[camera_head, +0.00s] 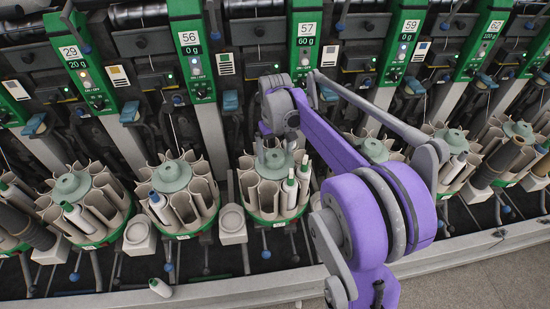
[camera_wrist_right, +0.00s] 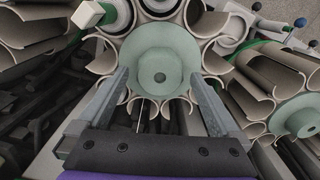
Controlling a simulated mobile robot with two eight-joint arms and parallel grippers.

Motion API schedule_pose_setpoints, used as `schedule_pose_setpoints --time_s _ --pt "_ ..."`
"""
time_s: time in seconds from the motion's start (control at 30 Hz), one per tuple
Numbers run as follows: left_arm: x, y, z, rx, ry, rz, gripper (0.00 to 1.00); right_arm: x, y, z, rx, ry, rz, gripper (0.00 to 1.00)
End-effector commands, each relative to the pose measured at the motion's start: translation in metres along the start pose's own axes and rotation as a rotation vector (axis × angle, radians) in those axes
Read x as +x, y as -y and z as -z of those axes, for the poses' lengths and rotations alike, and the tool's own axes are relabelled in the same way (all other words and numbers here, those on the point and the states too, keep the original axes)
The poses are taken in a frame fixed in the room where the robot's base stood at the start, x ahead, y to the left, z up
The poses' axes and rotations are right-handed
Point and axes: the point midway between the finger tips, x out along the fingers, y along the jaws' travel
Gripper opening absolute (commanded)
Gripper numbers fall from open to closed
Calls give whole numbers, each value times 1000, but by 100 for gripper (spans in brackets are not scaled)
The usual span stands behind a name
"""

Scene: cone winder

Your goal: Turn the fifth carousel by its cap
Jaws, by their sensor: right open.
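My right gripper (camera_head: 276,146) reaches down over the carousel (camera_head: 262,203) below the panel marked 57. In the right wrist view its two fingers (camera_wrist_right: 159,76) stand open on either side of that carousel's round pale-green cap (camera_wrist_right: 160,58). Curved beige pockets ring the cap. In the head view the gripper partly hides the cap, and several white tubes with green tips stand at its right. I cannot tell from the frames which carousel counts as the fifth. My left gripper is out of view.
Similar carousels stand in a row, with caps at the left (camera_head: 72,186) and beside it (camera_head: 171,176). A neighbouring cap (camera_wrist_right: 304,116) is close in the wrist view. My purple arm covers the middle right.

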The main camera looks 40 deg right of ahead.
Motion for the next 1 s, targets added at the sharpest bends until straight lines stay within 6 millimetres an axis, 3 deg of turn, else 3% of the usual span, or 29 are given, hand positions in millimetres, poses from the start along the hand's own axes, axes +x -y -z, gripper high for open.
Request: schedule_pose_setpoints --time_s 0.2,0.57,1.0 --pt "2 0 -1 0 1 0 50 25 0 0 -1 0 0 100" --pt "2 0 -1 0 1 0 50 28 0 0 -1 -1 0 98" --pt "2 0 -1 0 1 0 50 28 0 0 -1 0 0 19"
